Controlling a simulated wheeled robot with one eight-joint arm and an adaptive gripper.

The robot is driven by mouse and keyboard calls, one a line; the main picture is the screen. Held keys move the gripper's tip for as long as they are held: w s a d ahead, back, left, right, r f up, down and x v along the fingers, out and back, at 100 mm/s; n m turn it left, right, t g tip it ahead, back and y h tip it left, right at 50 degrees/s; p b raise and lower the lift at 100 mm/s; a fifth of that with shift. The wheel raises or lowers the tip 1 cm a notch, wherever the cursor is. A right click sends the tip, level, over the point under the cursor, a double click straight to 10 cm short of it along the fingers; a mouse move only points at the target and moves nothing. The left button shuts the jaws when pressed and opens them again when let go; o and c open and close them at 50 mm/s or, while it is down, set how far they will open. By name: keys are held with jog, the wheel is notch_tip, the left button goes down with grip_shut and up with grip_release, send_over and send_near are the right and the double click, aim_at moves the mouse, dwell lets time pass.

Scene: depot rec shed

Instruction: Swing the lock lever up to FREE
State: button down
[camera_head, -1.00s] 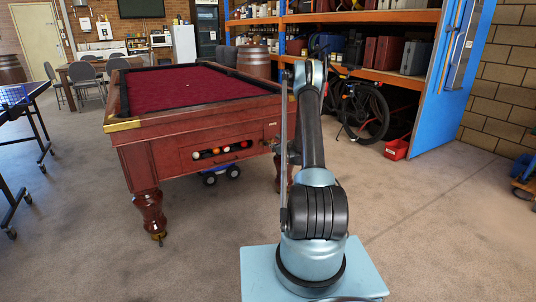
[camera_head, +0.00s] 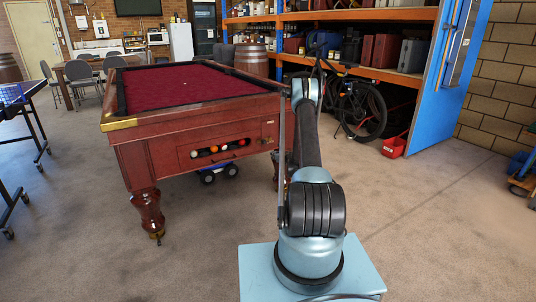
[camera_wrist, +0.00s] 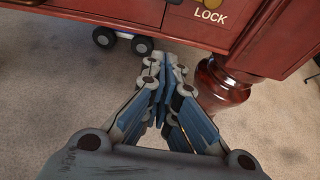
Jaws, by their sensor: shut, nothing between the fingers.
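The word LOCK (camera_wrist: 210,15) is printed on the pool table's red-brown wooden front at the top of the wrist view. A brass-coloured piece (camera_wrist: 211,2) is cut off by the top edge just above the word; I cannot tell whether it is the lever or its plate. No FREE mark is readable. My gripper (camera_wrist: 165,72) is shut and empty, its blue-grey fingers together below and left of the word, apart from the brass piece. In the head view the pool table (camera_head: 160,121) stands ahead, and my arm hides the gripper.
A turned table leg (camera_wrist: 222,88) stands close to the right of my fingers. A small blue wheeled thing (camera_head: 208,178) sits under the table. A bicycle (camera_head: 362,108) and orange shelving (camera_head: 410,80) are behind.

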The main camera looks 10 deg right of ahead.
aim_at(265, 141)
jog(key=w+a, duration=0.3)
jog(key=w, duration=0.5)
jog(key=shift+w+a+r, duration=0.2)
jog(key=shift+a+r, duration=0.15)
jog(key=shift+r, duration=0.05)
